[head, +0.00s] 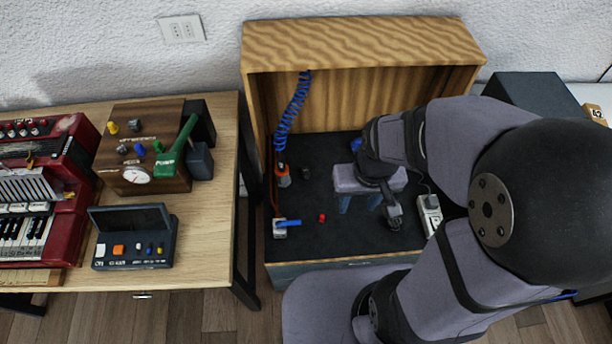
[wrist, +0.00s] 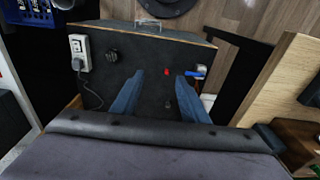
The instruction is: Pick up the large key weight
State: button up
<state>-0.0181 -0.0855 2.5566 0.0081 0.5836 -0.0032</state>
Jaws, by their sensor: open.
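My gripper (head: 359,204) is open and empty, its two blue fingers pointing down over the dark mat in the wooden cabinet. In the wrist view the open fingers (wrist: 159,82) have bare mat between them. A dark, ridged round piece (wrist: 112,55), which looks like the large key weight, stands on the mat left of the fingers in that view, apart from them. In the head view a dark piece (head: 394,225) shows there, right of the gripper and partly hidden by my wrist. A smaller dark piece (head: 305,173) stands further left.
A small red piece (head: 322,217) and a blue-handled item (head: 288,223) lie left of the gripper. A white socket strip (head: 430,214) with a plug and cable is at the right. The cabinet (head: 360,45) has walls and a roof. Mat between the pieces is clear.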

jog(key=w+a+f+t+b, duration=0.2)
jog(key=w+f+t+b, duration=0.1)
jog(key=w+f+b, duration=0.5)
jog(key=w+a+f+t+b, duration=0.2)
jog(key=w+f+b, duration=0.4)
jog(key=f, duration=0.5)
jog(key=n+t+y+b, duration=0.15)
jog(key=t+b, duration=0.45)
jog(key=b, duration=0.9)
send_near(307, 175)
jog(key=shift+f+m, duration=0.25)
jog(key=shift+f, duration=0.45)
jog(key=shift+w+a+f+t+b, duration=0.25)
jog(key=shift+w+f+t+b, duration=0.15)
jog(key=shift+t+b, duration=0.4)
jog(key=shift+w, duration=0.15)
jog(key=shift+b+x, duration=0.85)
jog(key=shift+x, duration=2.7)
jog(key=shift+r, duration=0.1)
jog(key=shift+w, duration=0.1)
grip_shut()
